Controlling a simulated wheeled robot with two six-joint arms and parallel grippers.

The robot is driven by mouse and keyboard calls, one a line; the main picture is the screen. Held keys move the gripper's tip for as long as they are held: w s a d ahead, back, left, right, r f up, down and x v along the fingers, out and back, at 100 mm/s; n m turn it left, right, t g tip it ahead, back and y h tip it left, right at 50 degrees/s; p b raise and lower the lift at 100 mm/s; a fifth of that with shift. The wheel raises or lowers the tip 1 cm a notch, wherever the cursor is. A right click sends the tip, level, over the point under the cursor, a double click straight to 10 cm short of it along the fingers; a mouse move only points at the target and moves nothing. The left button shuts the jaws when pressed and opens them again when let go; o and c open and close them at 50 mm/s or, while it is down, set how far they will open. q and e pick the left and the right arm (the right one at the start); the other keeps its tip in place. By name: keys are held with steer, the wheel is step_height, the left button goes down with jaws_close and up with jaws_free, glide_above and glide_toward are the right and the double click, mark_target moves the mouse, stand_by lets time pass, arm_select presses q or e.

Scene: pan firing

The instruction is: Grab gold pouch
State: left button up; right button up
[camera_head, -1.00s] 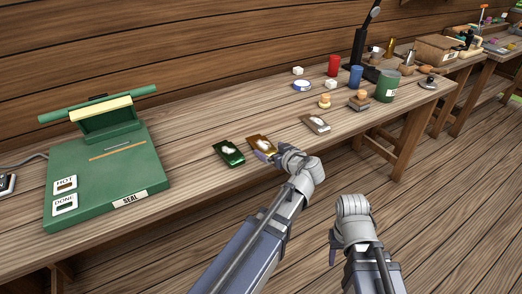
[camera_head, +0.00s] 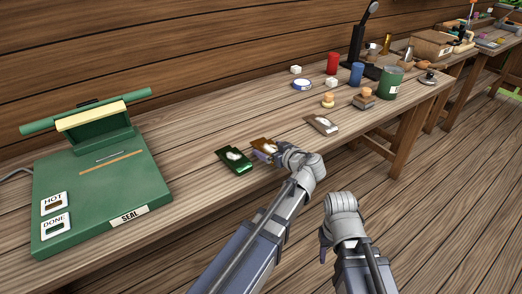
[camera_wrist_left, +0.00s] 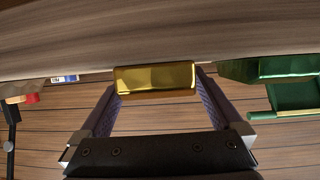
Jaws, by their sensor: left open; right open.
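The gold pouch (camera_head: 262,145) lies on the workbench between a green pouch (camera_head: 235,160) and a silver pouch (camera_head: 322,125). My left gripper (camera_head: 279,154) is at its near right side and hides part of it. In the left wrist view the gold pouch (camera_wrist_left: 155,78) lies across the space between the tips of my open left gripper (camera_wrist_left: 157,84); whether the fingers touch it I cannot tell. The green pouch also shows there at the right (camera_wrist_left: 270,68). My right gripper (camera_head: 325,243) is low, in front of the bench, with nothing visible in it.
A green sealer (camera_head: 105,190) marked SEAL stands at the bench's left. Red (camera_head: 333,63) and blue (camera_head: 356,73) cylinders, a green tin (camera_head: 388,83), white cubes and stamps stand farther right. The bench between sealer and pouches is clear.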

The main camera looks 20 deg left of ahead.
mark_target(270, 148)
arm_select(q)
steer(key=shift+w+a, duration=0.1)
steer(key=shift+a, duration=0.05)
steer(key=shift+d, duration=0.25)
steer(key=shift+a, duration=0.1)
steer(key=c, duration=1.3)
steer(key=shift+r, duration=0.1)
step_height(270, 148, up, 10)
steer(key=p, duration=1)
